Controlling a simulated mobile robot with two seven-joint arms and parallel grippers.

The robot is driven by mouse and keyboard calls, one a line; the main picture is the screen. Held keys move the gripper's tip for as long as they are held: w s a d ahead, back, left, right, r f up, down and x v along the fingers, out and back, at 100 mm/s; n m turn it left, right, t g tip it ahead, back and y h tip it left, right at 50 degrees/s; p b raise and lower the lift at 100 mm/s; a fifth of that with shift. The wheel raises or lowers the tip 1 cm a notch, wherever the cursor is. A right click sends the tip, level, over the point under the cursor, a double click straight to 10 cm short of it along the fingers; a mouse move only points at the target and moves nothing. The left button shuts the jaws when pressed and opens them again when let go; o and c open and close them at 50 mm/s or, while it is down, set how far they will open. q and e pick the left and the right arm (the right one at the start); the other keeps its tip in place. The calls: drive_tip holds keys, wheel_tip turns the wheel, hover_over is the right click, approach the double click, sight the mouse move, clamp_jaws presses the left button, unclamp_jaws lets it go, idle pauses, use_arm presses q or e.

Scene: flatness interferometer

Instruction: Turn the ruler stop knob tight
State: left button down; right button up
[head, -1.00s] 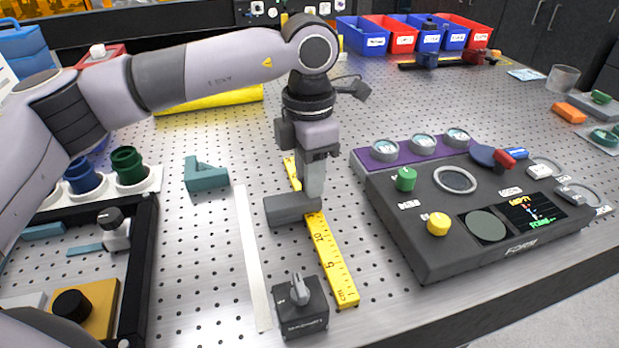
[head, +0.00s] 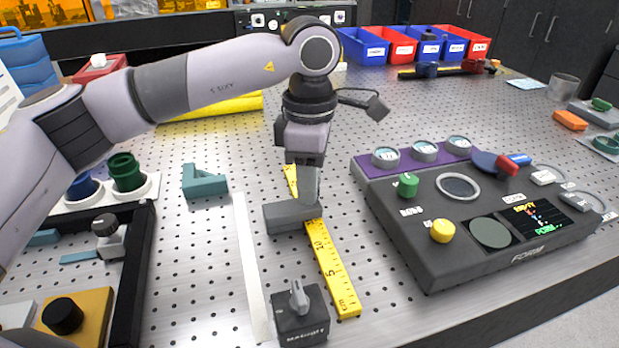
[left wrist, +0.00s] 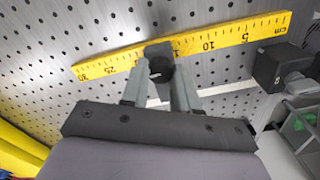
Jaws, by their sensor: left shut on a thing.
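The yellow ruler (head: 333,270) lies on the perforated metal table, with a dark grey stop block (head: 288,218) sitting across it. In the left wrist view, the ruler (left wrist: 225,38) runs behind the stop, and a dark round knob (left wrist: 161,69) shows between the fingers. My left gripper (head: 308,200) points down at the stop, its fingers shut on the knob. In the left wrist view the fingertips (left wrist: 160,78) are on either side of it. In the head view the fingers hide the knob. My right gripper is not in view.
A small dark box with a grey lever (head: 299,302) stands at the ruler's near end. A pale strip (head: 252,262) lies left of the ruler. A dark control console (head: 450,262) stands to the right. A teal angled block (head: 205,182) stands to the left.

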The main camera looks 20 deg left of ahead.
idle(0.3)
use_arm(q)
drive_tip(key=c, duration=0.8)
unclamp_jaws()
drive_tip(key=shift+c, duration=0.2)
drive_tip(key=shift+r, duration=0.15)
wheel_tip(320, 180, up, 7)
